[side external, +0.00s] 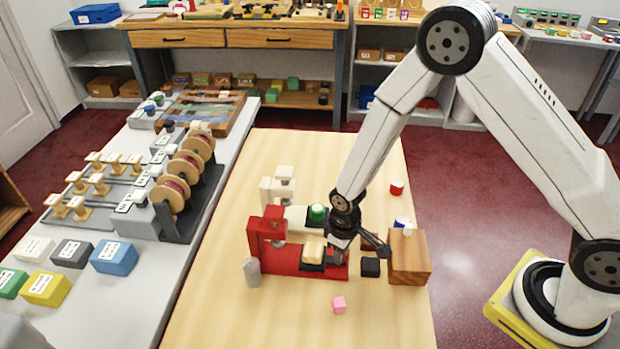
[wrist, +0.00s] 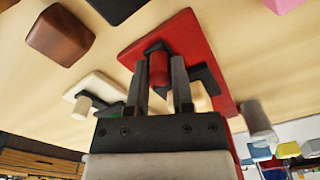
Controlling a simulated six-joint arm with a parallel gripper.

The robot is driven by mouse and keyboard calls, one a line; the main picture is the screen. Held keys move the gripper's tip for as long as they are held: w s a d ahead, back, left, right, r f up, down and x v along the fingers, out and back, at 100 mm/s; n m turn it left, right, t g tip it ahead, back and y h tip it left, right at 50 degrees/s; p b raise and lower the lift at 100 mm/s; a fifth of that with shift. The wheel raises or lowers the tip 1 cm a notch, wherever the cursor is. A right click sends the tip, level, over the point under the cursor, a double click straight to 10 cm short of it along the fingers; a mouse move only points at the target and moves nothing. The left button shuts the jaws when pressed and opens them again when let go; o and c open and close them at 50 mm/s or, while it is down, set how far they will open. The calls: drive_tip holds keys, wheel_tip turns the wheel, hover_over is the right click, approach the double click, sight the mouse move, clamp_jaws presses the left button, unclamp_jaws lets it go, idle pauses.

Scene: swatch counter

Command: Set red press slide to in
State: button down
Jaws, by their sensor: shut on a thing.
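The red press (side external: 262,245) stands on the light wood table, its upright and overhanging head at the left of its red base. Its black slide carries a cream block (side external: 313,250) to the right of the head, not under it. My gripper (side external: 340,246) is at the right end of the base. In the wrist view my gripper (wrist: 163,62) has its two fingers around the slide's red handle (wrist: 158,70), shut on it. The red base (wrist: 205,45) lies behind the fingers, and the cream block (wrist: 201,97) is partly hidden by the right finger.
A white press (side external: 275,190) with a green piece (side external: 317,212) stands just behind. A wooden block (side external: 408,262) and black cube (side external: 370,267) stand close to the right. A grey cylinder (side external: 252,272) is at the left, a pink cube (side external: 339,304) in front.

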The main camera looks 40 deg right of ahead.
sight(322, 249)
drive_tip(key=shift+w, duration=0.1)
drive_tip(key=shift+w+a, duration=1.5)
drive_tip(key=shift+c, duration=2.4)
unclamp_jaws()
drive_tip(key=shift+s+r, duration=0.1)
wheel_tip(322, 249, up, 8)
